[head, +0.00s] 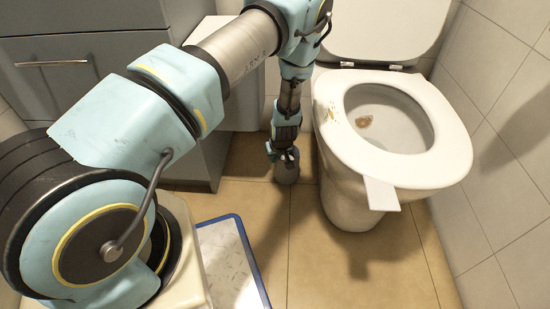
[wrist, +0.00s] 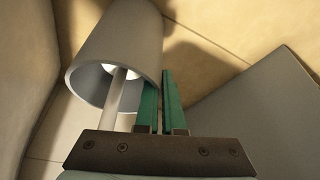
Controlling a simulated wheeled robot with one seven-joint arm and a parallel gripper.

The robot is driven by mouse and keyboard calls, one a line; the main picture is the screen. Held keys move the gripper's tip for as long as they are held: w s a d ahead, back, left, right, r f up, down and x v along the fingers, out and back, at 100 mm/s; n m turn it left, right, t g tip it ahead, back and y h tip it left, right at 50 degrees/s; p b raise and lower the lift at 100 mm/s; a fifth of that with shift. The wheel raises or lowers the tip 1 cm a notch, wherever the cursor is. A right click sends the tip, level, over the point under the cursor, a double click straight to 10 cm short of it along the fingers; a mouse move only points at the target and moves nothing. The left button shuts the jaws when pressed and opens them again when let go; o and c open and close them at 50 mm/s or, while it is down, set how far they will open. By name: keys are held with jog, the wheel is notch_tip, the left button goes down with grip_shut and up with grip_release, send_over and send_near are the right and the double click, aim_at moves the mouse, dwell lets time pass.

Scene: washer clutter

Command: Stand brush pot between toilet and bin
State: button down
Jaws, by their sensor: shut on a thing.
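The brush pot (wrist: 118,38) is a grey cylinder, with a pale brush handle (wrist: 118,110) coming out of its open mouth. My gripper (wrist: 160,88) is shut on the pot's rim, with its green fingers at the pot's wall. In the head view my gripper (head: 284,153) points down, and the pot (head: 287,173) shows below it, at or close above the floor; contact is unclear. The white toilet (head: 345,195) stands just right of the pot, with its seat ring exposed. A pale grey box (head: 243,108) stands behind my arm; I cannot tell whether it is the bin.
A grey cabinet (head: 85,75) with a bar handle fills the back left. A blue-edged pale mat (head: 228,262) lies on the floor at the front. Tan tiled floor (head: 310,265) is clear in front of the pot. A tiled wall (head: 505,150) closes the right side.

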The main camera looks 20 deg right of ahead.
jog(key=c, duration=1)
grip_release()
jog(key=shift+s+r, duration=0.1)
jog(key=shift+r, duration=0.4)
jog(key=p+v, duration=0.4)
jog(key=v, duration=0.7)
jog(key=shift+s, duration=0.15)
jog(key=shift+s, duration=0.1)
